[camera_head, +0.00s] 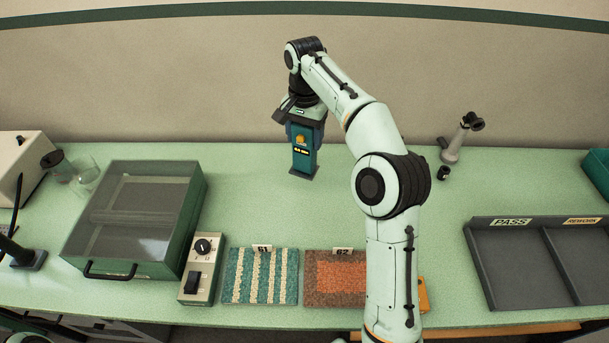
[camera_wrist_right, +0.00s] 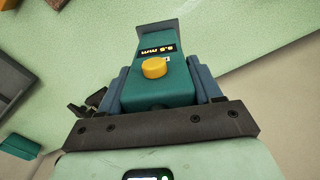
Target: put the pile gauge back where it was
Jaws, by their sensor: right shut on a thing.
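The pile gauge (camera_head: 304,160) is a teal upright block with a yellow knob, a small lit display and a flat dark foot. My right gripper (camera_head: 303,125) is shut on its upper body, at the back middle of the table. The gauge is upright; I cannot tell whether its foot touches the table. In the right wrist view the gauge (camera_wrist_right: 152,95) sits between the two blue-grey fingers of the right gripper (camera_wrist_right: 163,82), its knob and display showing.
The green table (camera_head: 240,200) is clear around the gauge. A lidded case (camera_head: 190,215), control box (camera_head: 191,292), striped sample (camera_head: 233,290) and orange-brown sample (camera_head: 316,296) lie nearer. A PASS/REWORK tray (camera_head: 490,265) is at right, a small stand (camera_head: 452,153) behind.

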